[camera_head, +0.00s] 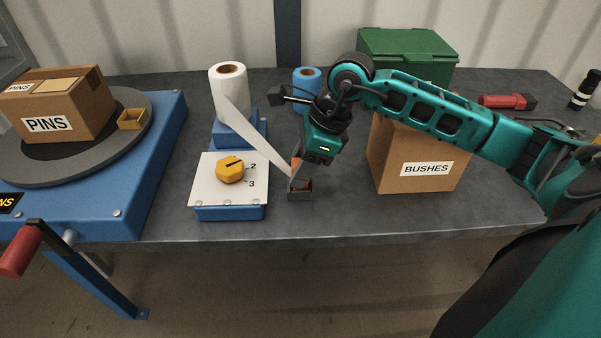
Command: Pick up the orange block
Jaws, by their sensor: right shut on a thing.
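The orange block (295,164) shows as a small sliver of orange at the jaws of my right gripper (299,180). The right gripper points down and is shut on it, low over the table between the white dial panel and the BUSHES box. Most of the block is hidden by the gripper. My left gripper does not show.
A white paper strip (252,136) runs from the roll (229,88) to beside the gripper. The dial panel (207,170) stands left, the BUSHES box (397,174) right. A blue turntable (160,130) bears the PINS box (85,107). The table's front right is clear.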

